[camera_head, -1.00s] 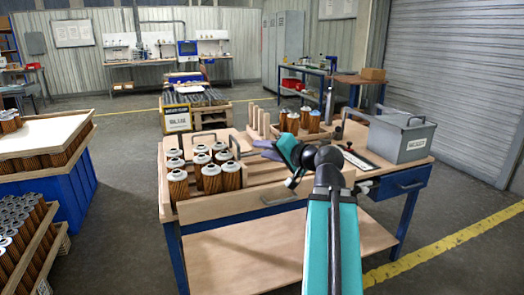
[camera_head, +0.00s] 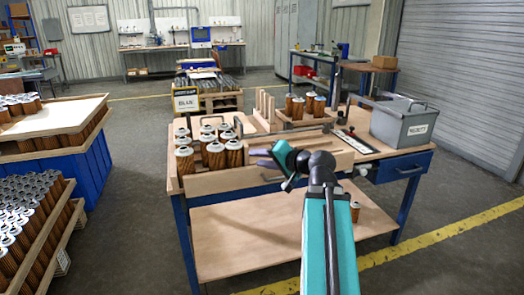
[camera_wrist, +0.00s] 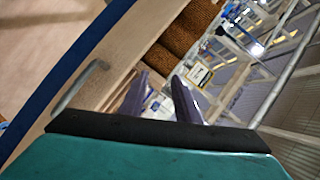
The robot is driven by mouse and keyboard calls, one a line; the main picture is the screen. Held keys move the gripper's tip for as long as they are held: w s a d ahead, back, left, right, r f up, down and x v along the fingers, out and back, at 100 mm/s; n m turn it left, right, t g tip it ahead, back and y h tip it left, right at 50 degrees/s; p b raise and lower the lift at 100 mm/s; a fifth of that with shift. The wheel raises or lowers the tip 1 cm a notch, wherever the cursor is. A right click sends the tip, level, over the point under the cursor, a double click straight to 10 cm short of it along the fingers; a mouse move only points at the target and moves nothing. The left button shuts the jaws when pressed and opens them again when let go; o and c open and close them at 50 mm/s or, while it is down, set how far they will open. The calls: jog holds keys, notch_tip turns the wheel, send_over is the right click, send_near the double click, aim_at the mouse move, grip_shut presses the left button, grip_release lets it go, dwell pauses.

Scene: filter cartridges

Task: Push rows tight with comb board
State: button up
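Several brown pleated filter cartridges (camera_head: 214,158) with pale tops stand in uneven rows in a wooden tray (camera_head: 245,177) at the bench's left. Some also show at the top of the wrist view (camera_wrist: 197,22). A dark loop handle (camera_head: 236,123) shows behind them; I cannot tell whether it belongs to the comb board. Upright wooden slats (camera_head: 264,104) stand farther back. My gripper (camera_head: 262,158) is over the tray's right part, right of the cartridges and apart from them. Its two dark fingers stand apart in the wrist view (camera_wrist: 161,92), with nothing between them.
More cartridges (camera_head: 301,106) stand in a small tray at the bench's back. A grey labelled bin (camera_head: 402,125) is at the right. One cartridge (camera_head: 355,213) shows low beside my arm. Stacked cartridges (camera_head: 28,215) are at the left; floor lies between.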

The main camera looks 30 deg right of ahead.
jog(key=w+a+f+n+g+y, duration=0.1)
jog(key=a+f+g, duration=0.1)
jog(key=a+f, duration=0.7)
jog(key=w+a+f+g+y, duration=0.15)
jog(key=a+f, duration=0.35)
jog(key=f, duration=0.8)
jog(key=s+a+f+n+g, duration=0.1)
jog(key=s+a+f+g, duration=0.2)
jog(key=f, duration=0.4)
jog(key=s+a+f+n+g, duration=0.1)
jog(key=s+a+f, duration=0.1)
jog(key=a+f, duration=0.45)
jog(key=s+a+f+g, duration=0.2)
jog(key=s+a+f, duration=0.1)
jog(key=f, duration=0.5)
jog(key=s+a+f+n+g, duration=0.2)
jog(key=s+a+f+g, duration=0.1)
jog(key=s+f, duration=0.45)
jog(key=s+a+f+n+g, duration=0.1)
jog(key=s+a+f+g, duration=0.1)
jog(key=s+f, duration=0.6)
jog(key=s+d+f+n+g+h, duration=0.2)
jog(key=s+f, duration=0.2)
jog(key=s, duration=0.3)
jog(key=s+d+f+n+g+h, duration=0.1)
jog(key=s+f+n+g+h, duration=0.1)
jog(key=s+f, duration=0.3)
jog(key=s+h, duration=0.1)
jog(key=s, duration=0.2)
jog(key=shift+d, duration=0.35)
